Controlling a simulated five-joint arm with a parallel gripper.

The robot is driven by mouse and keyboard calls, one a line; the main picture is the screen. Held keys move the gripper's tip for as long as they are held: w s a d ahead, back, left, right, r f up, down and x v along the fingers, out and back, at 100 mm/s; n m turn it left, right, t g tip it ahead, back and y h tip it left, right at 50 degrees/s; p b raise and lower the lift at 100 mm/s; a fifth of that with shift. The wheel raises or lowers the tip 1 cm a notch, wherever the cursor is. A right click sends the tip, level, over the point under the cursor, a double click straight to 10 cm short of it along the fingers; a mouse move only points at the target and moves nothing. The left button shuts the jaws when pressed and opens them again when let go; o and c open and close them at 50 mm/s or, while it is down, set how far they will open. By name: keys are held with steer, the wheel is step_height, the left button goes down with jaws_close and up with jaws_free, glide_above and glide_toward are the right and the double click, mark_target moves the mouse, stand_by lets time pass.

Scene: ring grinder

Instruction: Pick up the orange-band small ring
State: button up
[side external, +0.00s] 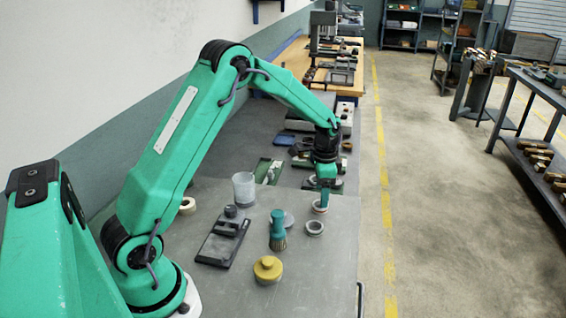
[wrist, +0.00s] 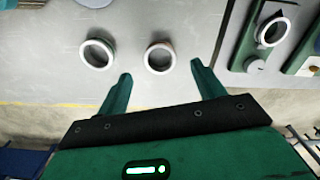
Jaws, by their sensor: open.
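In the wrist view, a small pale ring with a faint pinkish-orange tint (wrist: 148,53) lies flat on the grey table (wrist: 120,20), between and just beyond my fingertips. A second small ring, greyish white (wrist: 84,54), lies to its left, outside my fingers. My gripper (wrist: 161,71) is open, with one green finger on each side of the tinted ring and nothing held. In the side external view, my gripper (side external: 323,194) points down just above the tinted ring (side external: 320,211), partly hiding it. The grey ring (side external: 307,230) is nearer the camera. The band colour is hard to tell.
Green fixtures, one bearing another ring (wrist: 284,31), sit beyond my right finger in the wrist view.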

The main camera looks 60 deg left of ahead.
steer(key=shift+f, duration=2.15)
steer(key=c, duration=1.1)
steer(key=shift+r, duration=0.1)
steer(key=shift+r, duration=0.75)
step_height(320, 180, up, 2)
steer(key=shift+r, duration=0.1)
steer(key=s+d+r, duration=0.4)
steer(key=d+r, duration=0.3)
steer(key=d, duration=0.4)
steer(key=shift+a+r, duration=0.1)
steer(key=shift+a, duration=0.1)
